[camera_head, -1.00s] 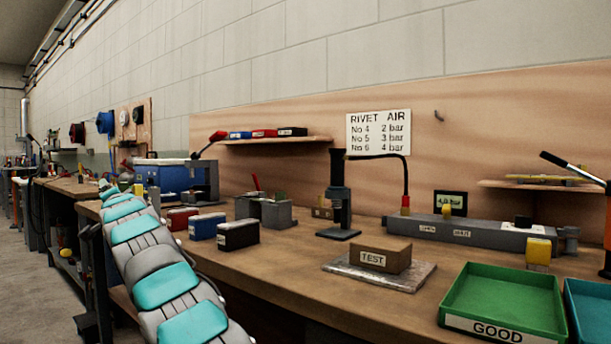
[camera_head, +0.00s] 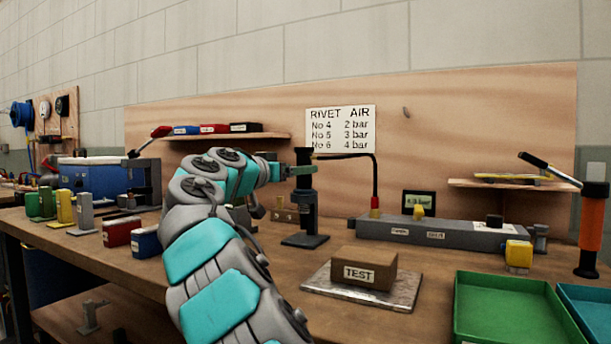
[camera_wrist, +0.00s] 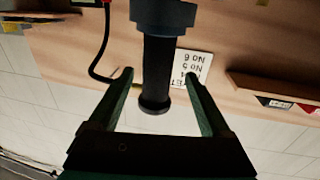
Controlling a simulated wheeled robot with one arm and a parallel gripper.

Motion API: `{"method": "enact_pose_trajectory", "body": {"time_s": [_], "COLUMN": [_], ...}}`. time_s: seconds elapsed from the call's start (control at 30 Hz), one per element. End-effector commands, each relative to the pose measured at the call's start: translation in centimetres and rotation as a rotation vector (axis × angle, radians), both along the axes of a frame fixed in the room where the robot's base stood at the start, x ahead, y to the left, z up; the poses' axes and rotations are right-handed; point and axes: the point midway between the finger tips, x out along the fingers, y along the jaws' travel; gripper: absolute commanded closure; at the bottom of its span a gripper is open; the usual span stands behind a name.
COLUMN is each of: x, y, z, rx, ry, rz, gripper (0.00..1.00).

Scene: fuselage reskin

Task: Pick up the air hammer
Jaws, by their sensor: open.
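The air hammer appears to be the black upright tool (camera_head: 304,200) on a dark foot on the bench, with a black hose arching to its right. My gripper (camera_head: 296,172) is at its upper part, reaching in from the left. In the wrist view, which is upside down, the tool's black cylindrical handle (camera_wrist: 157,65) stands between the two open green fingers of my gripper (camera_wrist: 159,77). Gaps show on both sides of the handle, so the fingers look apart from it. The handle's rounded end lies between the fingers and the palm.
A TEST block (camera_head: 364,268) on a metal plate lies in front of the tool. A grey manifold (camera_head: 440,232) lies to the right, with a green tray (camera_head: 510,312) in front. A shelf (camera_head: 225,136) and rivet sign (camera_head: 341,128) are behind.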

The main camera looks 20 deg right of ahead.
Motion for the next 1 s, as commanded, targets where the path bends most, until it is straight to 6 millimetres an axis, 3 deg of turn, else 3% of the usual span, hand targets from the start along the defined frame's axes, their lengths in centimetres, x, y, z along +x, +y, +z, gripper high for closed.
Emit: {"method": "enact_pose_trajectory", "body": {"time_s": [0.5, 0.77, 1.0], "x": [2.4, 2.6, 2.6], "y": [-5.2, -5.4, -5.4], "z": [-0.3, -0.4, -0.4], "rx": [0.003, 0.000, 0.001], "ry": [0.001, -0.001, 0.000], "rz": [0.004, 0.004, 0.004], "gripper": [0.18, 0.18, 0.45]}}
